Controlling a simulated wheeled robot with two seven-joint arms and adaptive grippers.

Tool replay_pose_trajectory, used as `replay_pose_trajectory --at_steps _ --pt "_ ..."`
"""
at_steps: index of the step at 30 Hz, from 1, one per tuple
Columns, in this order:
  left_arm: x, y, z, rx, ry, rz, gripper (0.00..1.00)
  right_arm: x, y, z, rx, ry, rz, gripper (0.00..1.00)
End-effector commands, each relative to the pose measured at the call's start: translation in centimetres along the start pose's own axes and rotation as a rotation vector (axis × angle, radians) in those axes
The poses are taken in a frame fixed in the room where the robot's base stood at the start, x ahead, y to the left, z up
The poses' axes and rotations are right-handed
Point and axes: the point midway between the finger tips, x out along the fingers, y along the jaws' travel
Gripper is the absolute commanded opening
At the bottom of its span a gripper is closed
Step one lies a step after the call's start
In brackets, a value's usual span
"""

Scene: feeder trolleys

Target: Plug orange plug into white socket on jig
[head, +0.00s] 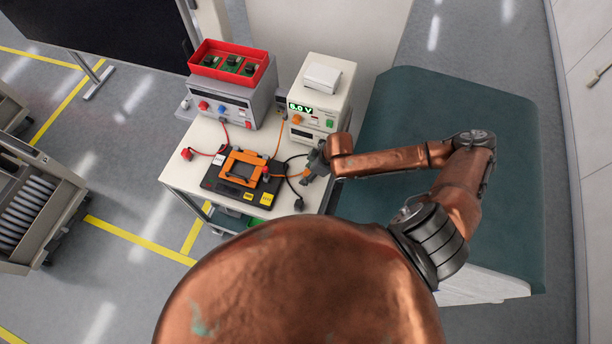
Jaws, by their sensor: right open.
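The jig is a black base (212,183) with an orange frame (243,154) on it, lying on the white table. My right gripper (307,178) is at the right side of the table, to the right of the jig and apart from it. It is open. A small orange piece, likely the orange plug (303,175), shows right by its fingertips; I cannot tell whether it lies between them. An orange cable (281,133) hangs from the white power supply. The white socket is too small to make out for sure. My left gripper is not in view.
The white power supply (323,100) reads 5.0 V and stands behind the gripper. A grey instrument (234,107) bears a red bin (205,71) with green boards. A red lead (206,153) and a black cable (288,186) lie around the jig. A trolley (32,215) stands left.

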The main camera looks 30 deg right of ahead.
Motion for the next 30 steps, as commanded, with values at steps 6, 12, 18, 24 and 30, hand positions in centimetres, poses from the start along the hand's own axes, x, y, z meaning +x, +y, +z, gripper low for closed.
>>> replay_pose_trajectory --at_steps 6,12,18,24,30 --pt "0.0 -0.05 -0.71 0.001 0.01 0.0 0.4 -0.02 0.01 -0.01 0.0 0.0 0.0 0.33" --pt "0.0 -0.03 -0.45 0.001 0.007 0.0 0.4 -0.03 0.01 -0.01 0.0 0.0 0.0 0.19" --pt "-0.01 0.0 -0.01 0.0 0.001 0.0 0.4 -0.03 0.01 -0.01 0.0 0.0 0.0 0.05" --pt "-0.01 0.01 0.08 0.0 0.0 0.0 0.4 -0.04 0.01 -0.01 0.0 0.0 0.0 0.03" --pt "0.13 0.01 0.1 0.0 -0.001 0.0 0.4 -0.48 0.04 -0.22 -0.001 0.001 0.001 0.03"
